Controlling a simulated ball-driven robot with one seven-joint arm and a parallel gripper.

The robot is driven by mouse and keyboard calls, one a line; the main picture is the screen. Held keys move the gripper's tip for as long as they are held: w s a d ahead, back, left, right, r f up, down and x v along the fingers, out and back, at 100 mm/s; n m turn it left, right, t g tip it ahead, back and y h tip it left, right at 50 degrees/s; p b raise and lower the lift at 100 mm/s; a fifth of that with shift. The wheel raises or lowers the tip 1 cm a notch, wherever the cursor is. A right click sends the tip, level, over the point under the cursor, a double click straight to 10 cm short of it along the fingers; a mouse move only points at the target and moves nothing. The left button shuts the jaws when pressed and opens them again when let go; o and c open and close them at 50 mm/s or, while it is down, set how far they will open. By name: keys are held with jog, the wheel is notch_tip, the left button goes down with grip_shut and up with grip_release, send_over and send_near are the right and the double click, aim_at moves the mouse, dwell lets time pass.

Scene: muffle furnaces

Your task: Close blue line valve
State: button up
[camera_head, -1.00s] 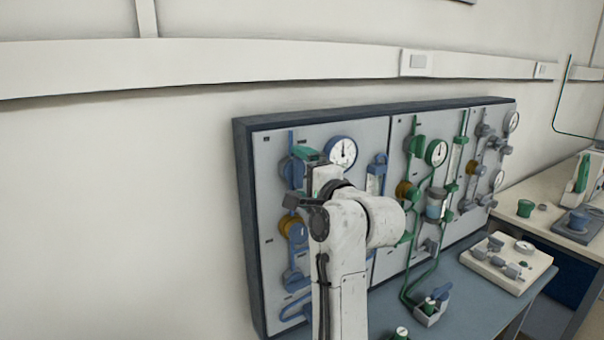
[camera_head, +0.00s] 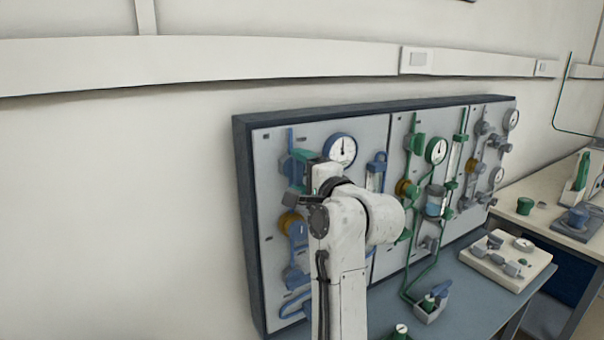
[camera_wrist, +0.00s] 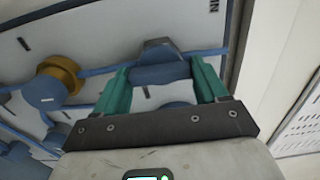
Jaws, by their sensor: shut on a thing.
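The blue line runs down the left section of the wall panel, and its blue valve (camera_head: 295,170) sits near the top of that line, partly hidden by my arm. In the wrist view, a blue valve knob (camera_wrist: 160,74) lies between the two teal fingers of my gripper (camera_wrist: 163,80). The fingers are shut on the knob, one on each side. In the head view, only a bit of my gripper (camera_head: 304,156) shows beside the valve. The knob's exact turn angle cannot be told.
A blue-rimmed gauge (camera_head: 341,150) is close right of the valve. A brass-coloured regulator (camera_head: 290,223) sits lower on the blue line. Green and grey lines fill the panel to the right. A bench (camera_head: 470,300) with loose fittings stands in front. The wall at left is bare.

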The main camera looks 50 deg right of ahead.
jog(key=shift+n, duration=0.3)
jog(key=n+p, duration=0.1)
jog(key=n, duration=0.3)
jog(key=n+p, duration=0.1)
jog(key=n, duration=0.4)
jog(key=n+p, duration=0.1)
jog(key=n, duration=0.3)
jog(key=shift+f, duration=0.1)
jog(key=shift+n, duration=2.1)
jog(key=o, duration=1.1)
jog(key=shift+c, duration=0.2)
